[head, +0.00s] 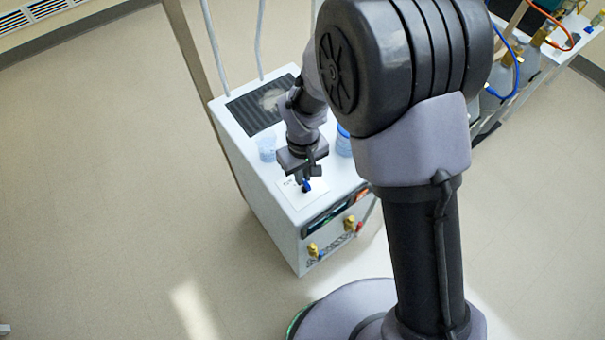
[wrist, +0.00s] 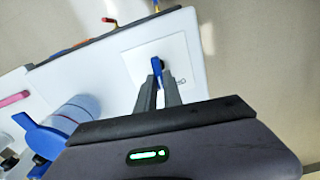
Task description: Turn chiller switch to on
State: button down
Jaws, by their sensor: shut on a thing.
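The chiller (head: 262,186) is a white box on the floor, with a dark grille on its top and brass fittings on its front. The chiller switch (head: 306,185) is a small blue and black knob on a white plate on the chiller's top, near the front edge. In the wrist view the blue switch handle (wrist: 156,66) shows at my fingertips. My gripper (head: 304,180) points down over the plate and is shut on the switch handle. The plate's markings are too small to read, so I cannot tell which setting the switch is at.
A blue-lidded container (head: 343,143) and a clear cup (head: 267,148) stand on the chiller's top, close to my gripper. Pale hoses rise behind the chiller. A cart with bottles and tubing (head: 520,65) stands at the back right. The floor (head: 110,190) to the left is clear.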

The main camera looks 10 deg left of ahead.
jog(key=shift+w+d+m+b, duration=0.1)
jog(key=shift+m+b, duration=0.3)
jog(key=shift+m, duration=0.8)
jog(key=shift+w+d+m+b, duration=0.1)
jog(key=shift+m+b, duration=0.25)
jog(key=shift+m, duration=0.85)
jog(key=c, duration=1.5)
grip_release()
notch_tip(320, 180, up, 18)
jog(key=p, duration=0.5)
jog(key=shift+f, duration=0.25)
